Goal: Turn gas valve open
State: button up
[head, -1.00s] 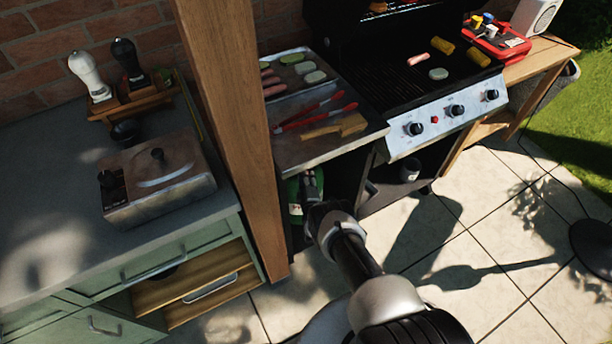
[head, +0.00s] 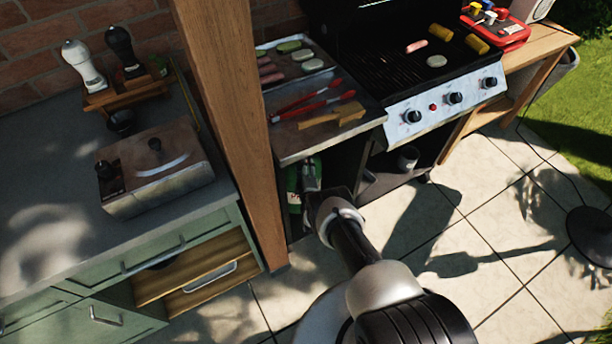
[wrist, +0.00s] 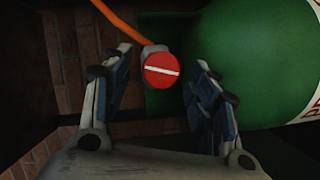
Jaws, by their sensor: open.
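The gas valve is a round red knob (wrist: 162,71) with a white bar across it, in the middle of the wrist view. The bar lies nearly level in that picture, tilted slightly. An orange hose (wrist: 116,20) runs from the valve's fitting to the upper left. The green gas bottle (wrist: 245,65) fills the right of the wrist view; it also shows in the head view (head: 293,186) inside the grill cabinet. My gripper (wrist: 155,92) is open, with one finger on each side of the knob and visible gaps between. In the head view my arm hides most of the gripper.
The grill's side shelf (head: 290,150) overhangs the bottle and carries tongs and food trays. A wooden post (head: 228,130) stands close to the left. The grill's control panel (head: 446,106) is to the right. Paved floor (head: 420,250) is free in front.

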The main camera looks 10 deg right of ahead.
jog(key=s+r, duration=0.1)
jog(key=s, duration=1)
jog(key=shift+s+a+r, duration=0.15)
jog(key=shift+s+a, duration=0.05)
jog(key=shift+a, duration=0.2)
